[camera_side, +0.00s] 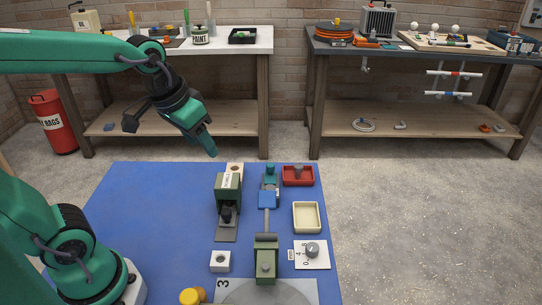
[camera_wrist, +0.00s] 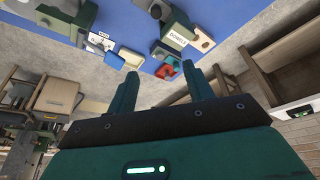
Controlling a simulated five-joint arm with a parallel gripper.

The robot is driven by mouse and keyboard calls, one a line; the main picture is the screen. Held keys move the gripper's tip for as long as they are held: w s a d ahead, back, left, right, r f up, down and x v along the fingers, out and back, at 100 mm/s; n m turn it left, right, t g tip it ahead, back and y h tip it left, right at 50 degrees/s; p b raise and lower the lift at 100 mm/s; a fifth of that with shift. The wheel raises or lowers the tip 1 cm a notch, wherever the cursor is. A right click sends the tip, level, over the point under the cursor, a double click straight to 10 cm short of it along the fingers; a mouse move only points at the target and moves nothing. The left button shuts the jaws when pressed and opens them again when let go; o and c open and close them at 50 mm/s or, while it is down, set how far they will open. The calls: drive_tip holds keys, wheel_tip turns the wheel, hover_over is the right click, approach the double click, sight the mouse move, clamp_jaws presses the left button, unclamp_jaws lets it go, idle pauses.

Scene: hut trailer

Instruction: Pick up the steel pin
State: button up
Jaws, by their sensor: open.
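My gripper (camera_side: 211,151) is raised in the air above the back part of the blue mat (camera_side: 150,215), left of the row of parts. In the wrist view its two fingers (camera_wrist: 160,70) stand apart with nothing held between them. I cannot make out the steel pin for certain. A small grey piece (camera_side: 298,171) in the red tray (camera_side: 288,182) at the back right of the mat may be it. The gripper is clear of that tray, to its left and higher.
A green press (camera_side: 228,190), a wooden block with a hole (camera_side: 235,168), a green vise (camera_side: 265,265), a cream tray (camera_side: 295,217), a white holed block (camera_side: 220,261) and a knob plate (camera_side: 311,251) stand on the mat. Its left half is mostly clear. Two benches stand behind.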

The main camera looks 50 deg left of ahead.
drive_tip(key=w+f+g, duration=0.2)
drive_tip(key=w+f, duration=0.2)
drive_tip(key=w, duration=0.6)
drive_tip(key=n+g, duration=0.1)
drive_tip(key=g, duration=0.1)
hover_over(270, 187)
wheel_tip(270, 187, down, 10)
drive_tip(key=shift+r, duration=0.25)
drive_tip(key=shift+f, duration=3.9)
clamp_jaws()
drive_tip(key=shift+r, duration=0.1)
